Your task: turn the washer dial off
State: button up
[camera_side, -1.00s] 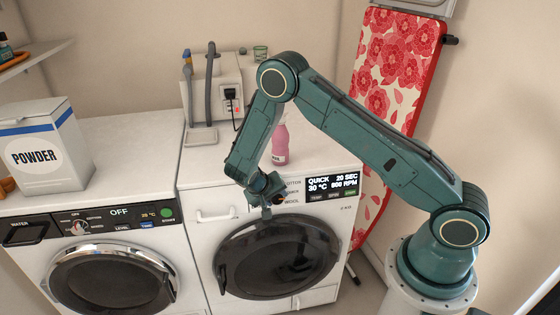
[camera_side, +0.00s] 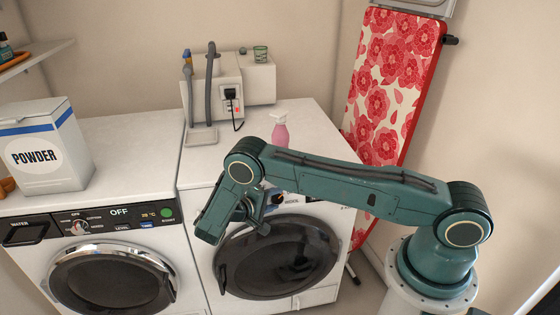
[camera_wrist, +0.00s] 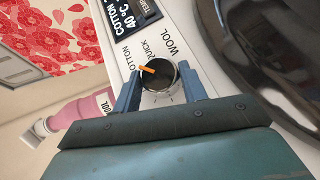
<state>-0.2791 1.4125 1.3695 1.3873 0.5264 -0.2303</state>
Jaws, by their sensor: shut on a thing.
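The washer dial (camera_wrist: 157,75) is a round black knob with a silver rim and an orange pointer. It sits on the right washer's panel, between the fingers of my gripper (camera_wrist: 159,88), which are closed on its sides. The pointer aims toward the COTTON label (camera_wrist: 129,60); QUICK and WOOL are printed further around. A display (camera_wrist: 122,16) in the wrist view reads COTTON and 40 °C. In the side view my arm covers that display and most of the dial on the right washer (camera_side: 205,193).
The left washer (camera_side: 20,262) has its own dial (camera_side: 79,227) and a display reading OFF. A powder box (camera_side: 45,155) stands on the left washer. A dark round door (camera_side: 285,255) lies below the panel.

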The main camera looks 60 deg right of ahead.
jog(key=shift+d, duration=0.1)
dwell(0.4)
jog(key=o, duration=1)
jog(key=shift+r+y, duration=0.1)
jog(key=shift+y, duration=0.2)
